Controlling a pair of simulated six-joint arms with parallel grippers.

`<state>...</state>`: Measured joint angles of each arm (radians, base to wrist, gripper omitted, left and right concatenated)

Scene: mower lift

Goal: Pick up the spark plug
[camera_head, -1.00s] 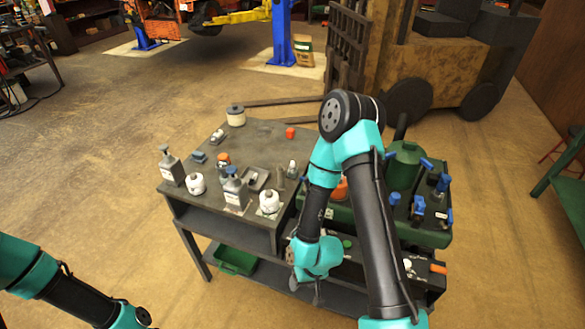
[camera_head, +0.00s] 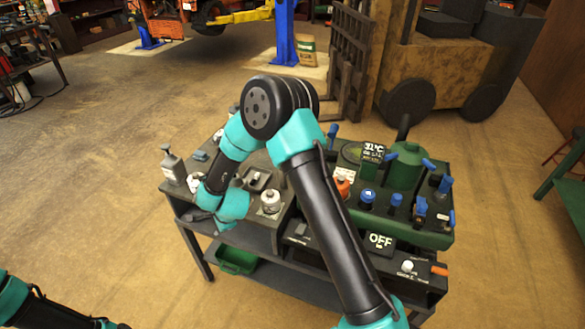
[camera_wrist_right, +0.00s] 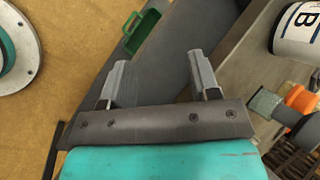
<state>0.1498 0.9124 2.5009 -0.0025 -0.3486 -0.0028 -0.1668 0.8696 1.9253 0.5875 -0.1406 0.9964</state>
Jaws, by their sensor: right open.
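I cannot make out a spark plug for certain in either view; small items on the cart's grey top (camera_head: 207,149) are partly hidden behind my right arm. My right gripper (camera_wrist_right: 158,72) is open and empty, its two grey fingers apart. In the head view the right gripper (camera_head: 205,222) is low at the front-left edge of the top. In the wrist view a white container marked B (camera_wrist_right: 300,32) and a teal and orange item (camera_wrist_right: 285,106) lie to the right of the fingers.
A pump bottle (camera_head: 173,167) stands at the left edge of the top, a white jar (camera_head: 270,201) at its front. A small tray (camera_head: 257,179) lies behind the jar. A green bin (camera_head: 237,260) sits on the lower shelf. Blue-handled items crowd the right side.

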